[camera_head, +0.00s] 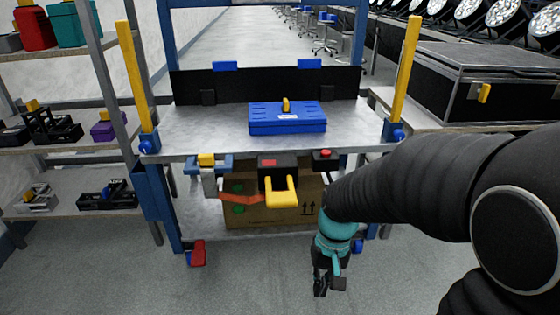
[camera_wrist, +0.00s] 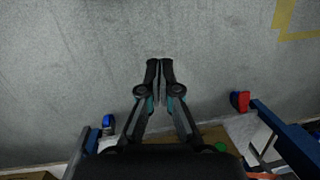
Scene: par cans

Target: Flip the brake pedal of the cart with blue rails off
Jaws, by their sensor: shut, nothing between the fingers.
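The cart with blue rails (camera_head: 152,192) stands straight ahead in the head view, with yellow upright handles. A red brake pedal (camera_head: 198,253) sits low at its front left corner. The pedal also shows at the right in the wrist view (camera_wrist: 240,101). A blue caster part (camera_head: 358,246) is at the front right corner, partly behind my arm; it shows at the left in the wrist view (camera_wrist: 108,122). My gripper (camera_head: 320,290) is shut and empty, pointing down near the floor in front of the cart's right half. It is apart from the pedal.
A blue toolbox (camera_head: 288,119) lies on the cart's top. A cardboard box (camera_head: 295,213) sits on its lower shelf. A yellow handle (camera_head: 282,194) juts forward. Shelving (camera_head: 70,147) stands left, a black case (camera_head: 440,85) right. The floor in front is clear.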

